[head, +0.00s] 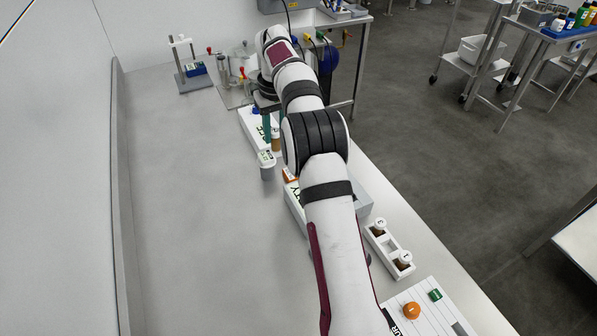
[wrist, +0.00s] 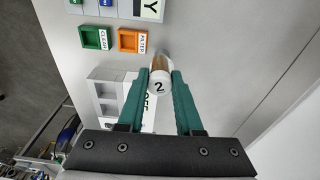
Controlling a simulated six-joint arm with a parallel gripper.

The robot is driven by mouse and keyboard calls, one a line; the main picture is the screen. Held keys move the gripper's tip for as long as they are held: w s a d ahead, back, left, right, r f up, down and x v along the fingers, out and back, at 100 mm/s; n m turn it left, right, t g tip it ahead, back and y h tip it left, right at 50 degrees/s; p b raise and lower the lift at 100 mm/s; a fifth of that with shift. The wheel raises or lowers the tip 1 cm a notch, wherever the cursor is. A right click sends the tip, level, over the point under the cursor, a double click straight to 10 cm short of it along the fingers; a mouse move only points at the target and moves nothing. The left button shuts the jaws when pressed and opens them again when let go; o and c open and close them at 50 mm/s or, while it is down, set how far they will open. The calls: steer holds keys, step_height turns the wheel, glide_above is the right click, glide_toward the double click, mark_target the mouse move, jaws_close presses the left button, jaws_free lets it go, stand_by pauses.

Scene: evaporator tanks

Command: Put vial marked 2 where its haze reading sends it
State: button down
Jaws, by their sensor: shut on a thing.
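The vial with a white cap marked 2 (wrist: 158,84) is between the teal fingers of my gripper (wrist: 160,78) in the wrist view. My gripper is shut on it, and part of its amber body shows beyond the cap. In the head view, my gripper is partly hidden by my arm at the back of the bench, and an amber piece (head: 276,142) shows below it. A green square marked CLEAN (wrist: 90,37) and an orange square marked FILTER (wrist: 132,40) lie beyond the vial in the wrist view.
A white unit lettered OFF (wrist: 108,91) is beside the gripper. A white rack (head: 388,246) holds two capped vials. A white panel (head: 425,318) has an orange knob. The left bench is clear.

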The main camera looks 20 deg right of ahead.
steer(key=d+f, duration=0.2)
steer(key=f, duration=0.2)
steer(key=w+d+f, duration=0.1)
steer(key=d+f, duration=0.2)
steer(key=f, duration=0.2)
steer(key=w+d+f, duration=0.1)
steer(key=d+f, duration=0.2)
steer(key=f, duration=0.2)
steer(key=shift+w+f, duration=0.1)
steer(key=shift+w, duration=0.15)
steer(key=shift+f, duration=0.4)
steer(key=shift+f, duration=0.1)
steer(key=c, duration=0.6)
jaws_free()
